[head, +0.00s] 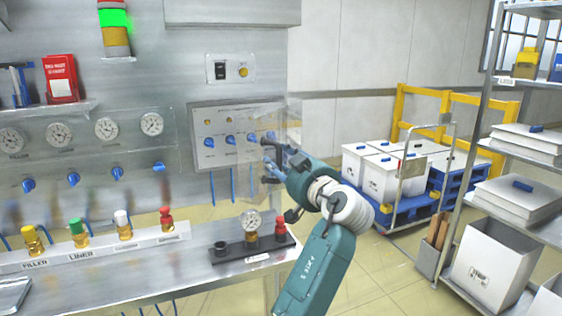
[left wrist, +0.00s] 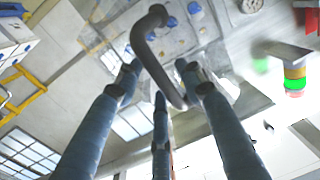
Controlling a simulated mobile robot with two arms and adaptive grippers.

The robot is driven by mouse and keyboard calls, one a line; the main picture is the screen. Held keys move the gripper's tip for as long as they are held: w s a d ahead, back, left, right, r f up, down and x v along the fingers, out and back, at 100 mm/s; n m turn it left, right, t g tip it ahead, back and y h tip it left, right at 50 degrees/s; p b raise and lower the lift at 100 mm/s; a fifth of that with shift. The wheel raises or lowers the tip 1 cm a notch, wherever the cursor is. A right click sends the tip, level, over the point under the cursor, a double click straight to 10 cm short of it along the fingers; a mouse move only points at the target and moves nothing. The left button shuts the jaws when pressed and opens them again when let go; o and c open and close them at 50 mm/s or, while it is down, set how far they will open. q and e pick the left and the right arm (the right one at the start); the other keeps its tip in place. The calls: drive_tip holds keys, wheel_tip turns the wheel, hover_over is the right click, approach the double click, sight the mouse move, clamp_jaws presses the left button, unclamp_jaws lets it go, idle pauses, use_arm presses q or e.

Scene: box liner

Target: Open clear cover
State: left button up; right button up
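The clear cover (head: 291,112) is a see-through panel at the right side of a grey control box (head: 232,112) with blue knobs. It seems to stand out from the box at an angle, but its edges are faint. Its dark bar handle (head: 268,136) faces my left gripper (head: 268,163); the curved handle also shows in the left wrist view (left wrist: 150,52). There, the fingers of my left gripper (left wrist: 160,78) are spread apart, with the handle between and just beyond them. I cannot tell whether they touch it. My right gripper is not in view.
A steel bench (head: 150,284) with gauges and coloured valves stands in front, below the control box. A black strip (head: 240,250) with a gauge and red valve lies near its right end. Shelves (head: 510,210) and a cart with white boxes (head: 385,175) stand right. Floor shows between.

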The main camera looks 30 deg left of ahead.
use_arm(q)
drive_tip(key=v, duration=0.7)
drive_tip(key=shift+s+d, duration=0.15)
drive_tip(key=shift+d, duration=0.05)
